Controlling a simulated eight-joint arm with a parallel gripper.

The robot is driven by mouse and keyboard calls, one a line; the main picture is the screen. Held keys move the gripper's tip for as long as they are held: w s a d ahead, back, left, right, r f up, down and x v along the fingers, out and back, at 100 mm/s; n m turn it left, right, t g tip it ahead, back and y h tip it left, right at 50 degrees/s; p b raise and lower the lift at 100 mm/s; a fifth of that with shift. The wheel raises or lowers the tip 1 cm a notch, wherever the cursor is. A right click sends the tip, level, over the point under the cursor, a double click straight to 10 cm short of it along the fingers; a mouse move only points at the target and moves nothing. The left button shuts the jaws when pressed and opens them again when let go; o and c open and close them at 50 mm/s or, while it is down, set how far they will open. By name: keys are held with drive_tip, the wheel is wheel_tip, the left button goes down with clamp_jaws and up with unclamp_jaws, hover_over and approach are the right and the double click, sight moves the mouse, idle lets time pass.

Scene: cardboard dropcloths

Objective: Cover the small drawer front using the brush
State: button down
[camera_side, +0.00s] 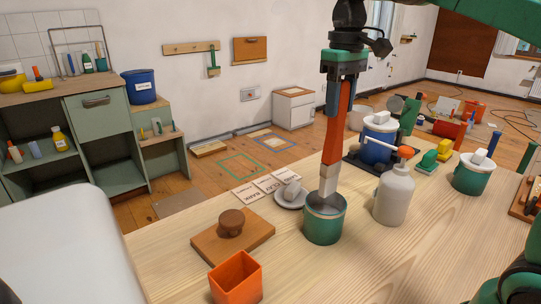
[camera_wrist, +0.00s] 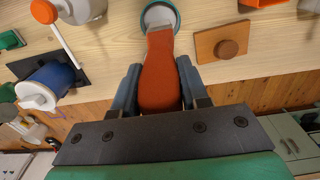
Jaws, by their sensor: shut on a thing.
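My gripper (camera_side: 342,92) is shut on the brush (camera_side: 334,138), which has an orange-red handle and a pale metal collar. The brush hangs nearly upright, its lower end inside the mouth of a green can (camera_side: 324,226); the bristles are hidden. In the wrist view, my gripper's blue fingers (camera_wrist: 158,88) flank the brush handle (camera_wrist: 160,62), with the can's rim (camera_wrist: 179,14) beyond. The small drawer front (camera_side: 258,227), a flat brown wooden board with a round knob, lies on the table left of the can. It also shows in the wrist view (camera_wrist: 206,47), its face bare wood.
An orange square cup (camera_side: 236,280) stands in front of the drawer front. A grey bottle (camera_side: 394,194) stands close right of the can, with a blue pot (camera_side: 378,140) behind. A grey dish (camera_side: 290,198) and cards (camera_side: 265,184) lie behind. Bare table lies at front right.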

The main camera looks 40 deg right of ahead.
sight(343, 80)
drive_tip(key=shift+r, duration=2.5)
drive_tip(key=w+a+f, duration=0.2)
drive_tip(key=w+a, duration=0.1)
drive_tip(key=a, duration=0.2)
drive_tip(key=w+a+f+t, duration=0.1)
drive_tip(key=w+a+f, duration=0.2)
drive_tip(key=a, duration=0.2)
drive_tip(key=w+a+f+n+t, duration=0.1)
drive_tip(key=w+a+f, duration=0.2)
drive_tip(key=a, duration=0.3)
drive_tip(key=shift+w+f, duration=0.2)
drive_tip(key=shift+w, duration=0.2)
drive_tip(key=shift+f, duration=0.9)
